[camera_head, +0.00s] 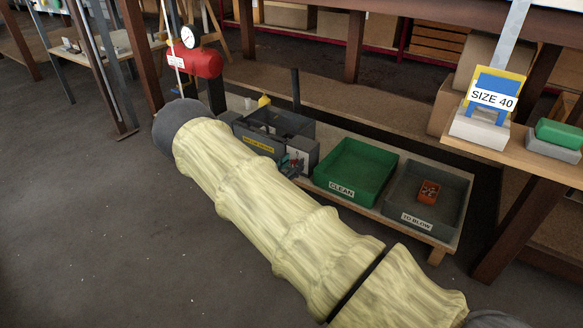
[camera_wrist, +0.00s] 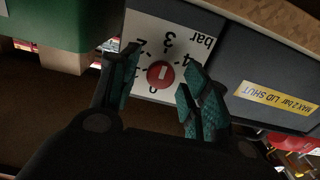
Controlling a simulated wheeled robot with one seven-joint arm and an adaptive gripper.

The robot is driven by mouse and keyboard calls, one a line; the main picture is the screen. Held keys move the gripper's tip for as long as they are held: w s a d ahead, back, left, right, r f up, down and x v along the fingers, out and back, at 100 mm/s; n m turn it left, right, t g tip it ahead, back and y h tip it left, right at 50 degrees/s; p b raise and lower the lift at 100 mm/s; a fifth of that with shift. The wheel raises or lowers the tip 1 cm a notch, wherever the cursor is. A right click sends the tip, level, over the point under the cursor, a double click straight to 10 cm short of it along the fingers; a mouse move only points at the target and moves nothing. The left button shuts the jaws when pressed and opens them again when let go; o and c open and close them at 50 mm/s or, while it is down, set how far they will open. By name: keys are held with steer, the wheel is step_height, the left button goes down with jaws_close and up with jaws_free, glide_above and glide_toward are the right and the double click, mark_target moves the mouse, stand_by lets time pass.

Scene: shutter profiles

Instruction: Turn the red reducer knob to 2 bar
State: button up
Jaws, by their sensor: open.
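The red reducer knob (camera_wrist: 160,74) sits on a white dial plate (camera_wrist: 168,18) with numbers and "bar", seen upside down in the wrist view. The knob carries a small white mark; which number it points to is too small to tell. My gripper (camera_wrist: 162,62) is open, with one teal finger on each side of the knob. Whether the fingers touch it cannot be told. The left finger covers part of the scale. In the head view my gripper (camera_head: 291,164) is at the end of the grey box (camera_head: 305,140), and the knob is not clearly visible.
The box bears a yellow label (camera_wrist: 277,99), "MAX 2 bar LID SHUT". A green CLEAN tray (camera_head: 329,186) and a grey tray (camera_head: 448,228) with an orange part (camera_head: 429,192) stand to its right. A round gauge (camera_head: 190,37) is by a red cylinder (camera_head: 205,65) behind.

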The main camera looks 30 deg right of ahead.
steer(key=c, duration=1)
steer(key=shift+c, duration=0.2)
steer(key=shift+r+n+p, duration=0.1)
steer(key=shift+n+p, duration=0.2)
steer(key=shift+p, duration=0.2)
steer(key=shift+r+n+p, duration=0.1)
steer(key=shift+n+p, duration=0.5)
steer(key=shift+p, duration=0.15)
steer(key=n+p, duration=0.2)
steer(key=shift+n+p, duration=0.3)
steer(key=n+p, duration=0.2)
steer(key=n, duration=0.2)
steer(key=shift+w+p, duration=0.1)
steer(key=shift+p, duration=0.25)
steer(key=shift+a+f+n+p, duration=0.15)
steer(key=shift+n+p, duration=0.15)
steer(key=shift+n, duration=0.55)
steer(key=shift+d+f+n+p, duration=0.15)
steer(key=shift+n+p, duration=0.15)
steer(key=shift+n, duration=0.55)
steer(key=shift+a, duration=0.1)
